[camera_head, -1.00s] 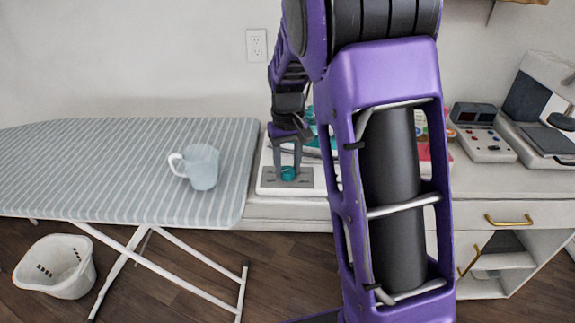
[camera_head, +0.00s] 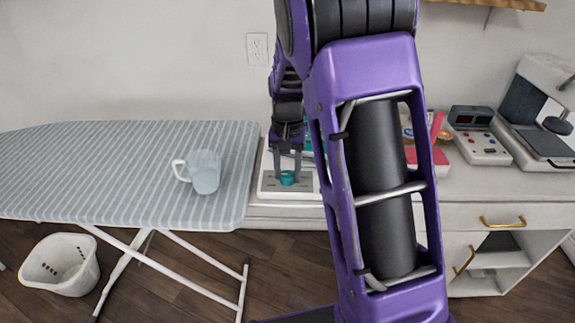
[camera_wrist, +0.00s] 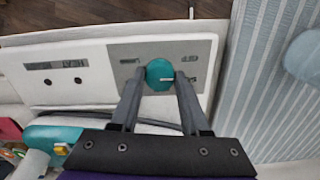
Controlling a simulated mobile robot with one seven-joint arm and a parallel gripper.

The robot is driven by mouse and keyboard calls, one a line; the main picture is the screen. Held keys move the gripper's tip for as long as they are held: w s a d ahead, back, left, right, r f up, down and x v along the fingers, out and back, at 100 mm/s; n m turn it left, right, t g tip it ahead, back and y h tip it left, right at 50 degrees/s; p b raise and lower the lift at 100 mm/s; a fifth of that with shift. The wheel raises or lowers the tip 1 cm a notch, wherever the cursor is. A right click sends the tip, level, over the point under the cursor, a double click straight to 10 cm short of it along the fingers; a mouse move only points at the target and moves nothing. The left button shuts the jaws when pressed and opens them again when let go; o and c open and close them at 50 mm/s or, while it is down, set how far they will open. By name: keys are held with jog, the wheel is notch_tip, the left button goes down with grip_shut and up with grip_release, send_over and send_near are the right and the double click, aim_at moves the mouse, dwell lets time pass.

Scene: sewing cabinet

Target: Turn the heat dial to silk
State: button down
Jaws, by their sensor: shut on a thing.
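The heat dial (camera_head: 287,178) is a small round teal knob on a grey panel of a white base unit (camera_head: 267,187) on the counter. In the wrist view the dial (camera_wrist: 158,72) has a short white pointer line aimed roughly to the right. Small dark labels surround it on the grey panel (camera_wrist: 182,49), too small to read surely, so I cannot tell which one says silk. My gripper (camera_head: 287,176) reaches down from above. Its two fingers, also in the wrist view (camera_wrist: 159,78), are shut on the dial, one on each side. Part of the unit is hidden by my arm.
A striped ironing board (camera_head: 100,165) with a light-blue mug (camera_head: 206,172) stands close at the left. A white basket (camera_head: 60,264) is on the floor. A grey device (camera_head: 480,136) and a sewing machine (camera_head: 540,115) stand right. Teal and red items lie close behind the unit.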

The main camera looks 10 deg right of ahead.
aim_at(287, 174)
jog(key=m+p, duration=0.2)
jog(key=m, duration=0.3)
jog(key=shift+r+m+p, duration=0.1)
jog(key=shift+m+p, duration=0.2)
dwell(0.4)
jog(key=shift+c, duration=1.9)
grip_release()
notch_tip(287, 174, up, 17)
jog(key=p, duration=0.2)
jog(key=shift+r, duration=0.15)
